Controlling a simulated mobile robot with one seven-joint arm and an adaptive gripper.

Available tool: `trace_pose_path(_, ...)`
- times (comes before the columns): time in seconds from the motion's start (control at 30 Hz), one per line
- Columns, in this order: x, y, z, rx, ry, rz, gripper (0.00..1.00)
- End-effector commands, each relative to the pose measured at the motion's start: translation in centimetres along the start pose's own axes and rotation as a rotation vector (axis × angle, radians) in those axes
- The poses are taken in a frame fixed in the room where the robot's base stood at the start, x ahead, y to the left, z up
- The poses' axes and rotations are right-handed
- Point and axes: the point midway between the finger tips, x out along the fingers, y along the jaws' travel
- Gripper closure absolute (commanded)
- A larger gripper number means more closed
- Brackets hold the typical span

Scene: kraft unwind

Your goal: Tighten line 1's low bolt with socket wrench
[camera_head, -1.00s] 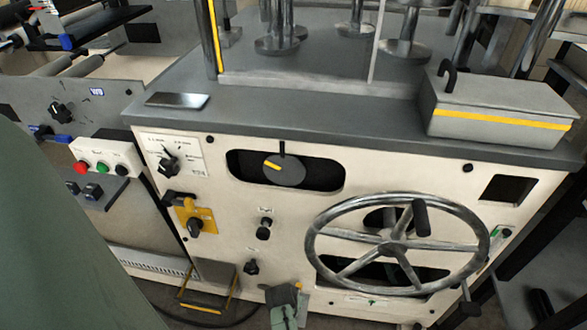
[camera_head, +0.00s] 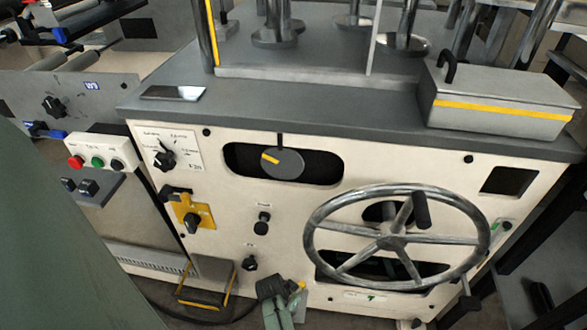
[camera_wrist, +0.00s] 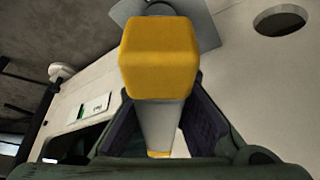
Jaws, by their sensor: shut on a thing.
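My gripper (camera_head: 284,288) is low in front of the machine's cream front panel, near the bottom middle of the head view. In the wrist view my gripper (camera_wrist: 162,130) has its dark pads on both sides of a grey, tapering shaft with a blocky yellow end. This looks like the socket wrench (camera_wrist: 158,60); its yellow tip also shows small beside my gripper in the head view (camera_head: 301,286). Its far end, and any contact with the panel, cannot be made out. I cannot identify the low bolt for certain in either view.
A large metal handwheel (camera_head: 391,243) stands out from the panel right of my gripper. A small step (camera_head: 207,282) stands low at left. A grey box with a yellow stripe (camera_head: 500,101) sits on the machine top.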

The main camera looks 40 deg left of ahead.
Motion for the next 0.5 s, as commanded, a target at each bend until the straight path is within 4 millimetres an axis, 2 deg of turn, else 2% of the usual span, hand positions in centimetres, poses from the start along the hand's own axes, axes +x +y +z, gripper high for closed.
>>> trace_pose_path(0.13,0.18,0.05,-0.08,0.101,0.004,0.04,1.0)
trace_pose_path(0.4,0.06,0.1,-0.06,0.12,0.003,0.047,1.0)
trace_pose_path(0.5,0.26,0.08,0.0,0.178,0.004,0.07,1.0)
